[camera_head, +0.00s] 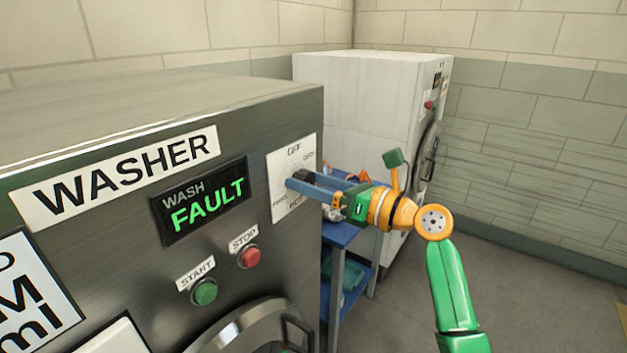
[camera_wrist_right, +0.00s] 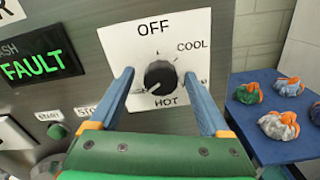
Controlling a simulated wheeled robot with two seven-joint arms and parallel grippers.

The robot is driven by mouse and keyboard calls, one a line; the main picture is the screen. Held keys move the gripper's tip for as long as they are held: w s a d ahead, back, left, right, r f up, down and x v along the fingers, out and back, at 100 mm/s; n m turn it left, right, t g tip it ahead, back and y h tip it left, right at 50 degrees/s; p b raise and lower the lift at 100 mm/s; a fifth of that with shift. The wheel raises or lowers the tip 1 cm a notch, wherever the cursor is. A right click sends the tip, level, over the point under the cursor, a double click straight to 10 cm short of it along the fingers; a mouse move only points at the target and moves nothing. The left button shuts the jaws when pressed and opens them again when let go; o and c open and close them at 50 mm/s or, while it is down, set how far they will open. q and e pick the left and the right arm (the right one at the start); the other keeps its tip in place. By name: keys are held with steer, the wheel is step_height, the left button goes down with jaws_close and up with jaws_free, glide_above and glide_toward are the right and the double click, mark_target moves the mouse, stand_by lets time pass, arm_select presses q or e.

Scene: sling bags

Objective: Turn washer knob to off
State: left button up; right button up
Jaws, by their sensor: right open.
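The washer knob (camera_wrist_right: 160,77) is black and round, on a white dial plate (camera_wrist_right: 150,30) with OFF at the top, COOL at upper right and HOT at the bottom. A white mark on the knob points to the lower left, away from OFF. My right gripper (camera_wrist_right: 158,73) is open, with its blue fingers on either side of the knob and visible gaps between. In the head view, the right gripper (camera_head: 303,181) reaches the dial plate (camera_head: 280,170) from the right and partly hides the knob. My left gripper is not in view.
The washer's display (camera_head: 205,203) reads WASH FAULT. A green START button (camera_head: 204,292) and red STOP button (camera_head: 249,257) sit below it. A blue cart (camera_head: 340,233) with wrapped bundles (camera_wrist_right: 288,86) stands right of the washer, before a white machine (camera_head: 355,100).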

steer(key=shift+d, duration=0.1)
jaws_close()
